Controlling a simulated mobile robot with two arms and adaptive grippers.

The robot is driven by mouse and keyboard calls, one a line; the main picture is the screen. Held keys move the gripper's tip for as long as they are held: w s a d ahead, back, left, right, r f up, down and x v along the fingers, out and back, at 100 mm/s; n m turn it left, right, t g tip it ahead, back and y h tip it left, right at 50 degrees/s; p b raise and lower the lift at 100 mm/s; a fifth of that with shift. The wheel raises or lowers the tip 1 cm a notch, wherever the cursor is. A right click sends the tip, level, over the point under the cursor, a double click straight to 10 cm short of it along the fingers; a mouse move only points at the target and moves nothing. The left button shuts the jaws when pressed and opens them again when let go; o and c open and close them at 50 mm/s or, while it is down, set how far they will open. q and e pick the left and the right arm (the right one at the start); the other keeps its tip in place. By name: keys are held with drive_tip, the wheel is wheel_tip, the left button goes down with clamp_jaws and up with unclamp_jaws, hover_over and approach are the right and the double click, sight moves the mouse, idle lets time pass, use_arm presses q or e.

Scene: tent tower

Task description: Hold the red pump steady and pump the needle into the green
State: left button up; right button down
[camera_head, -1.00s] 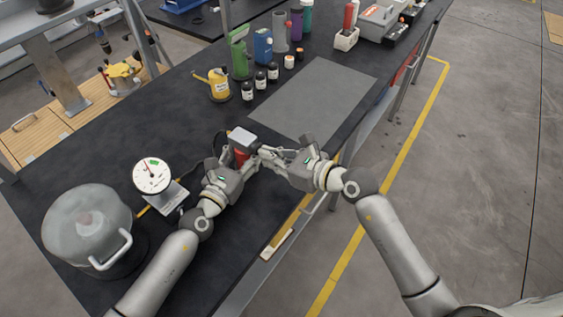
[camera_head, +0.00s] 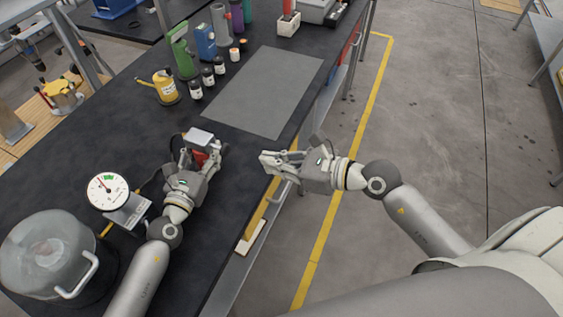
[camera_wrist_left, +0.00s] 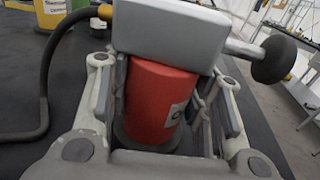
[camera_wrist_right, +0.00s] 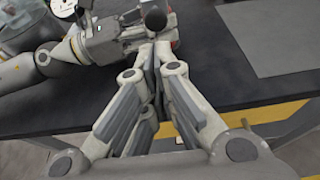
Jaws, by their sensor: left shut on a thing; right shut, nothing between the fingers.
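The red pump (camera_head: 205,159), a red cylinder with a grey block on top, stands upright on the black bench. My left gripper (camera_head: 200,152) is shut around its body; the left wrist view shows the fingers on both sides of the red cylinder (camera_wrist_left: 158,100). A rod with a dark round knob (camera_wrist_left: 274,58) sticks out from the block. My right gripper (camera_head: 268,163) is shut and empty, apart from the pump, to its right near the bench edge. The white dial gauge (camera_head: 108,192) stands left of the pump; its needle seems to point up-left, beside the green mark.
A large grey pot (camera_head: 45,255) with a handle stands at the bench's front left. A grey mat (camera_head: 265,90) lies beyond the pump. A yellow can (camera_head: 166,88) and several bottles stand at the back. The floor right of the bench is open.

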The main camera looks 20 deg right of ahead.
drive_tip(key=shift+v, duration=0.95)
use_arm(q)
drive_tip(key=shift+a, duration=0.1)
idle(0.6)
use_arm(e)
drive_tip(key=v, duration=0.3)
drive_tip(key=shift+s+f, duration=0.1)
drive_tip(key=shift+f, duration=0.25)
approach(219, 148)
drive_tip(key=w+f, duration=0.1)
drive_tip(key=w+a+f, duration=0.1)
drive_tip(key=f, duration=0.1)
drive_tip(key=w+a+f, duration=0.1)
drive_tip(key=f, duration=0.1)
drive_tip(key=shift+w, duration=0.25)
drive_tip(key=shift+w+a, duration=0.4)
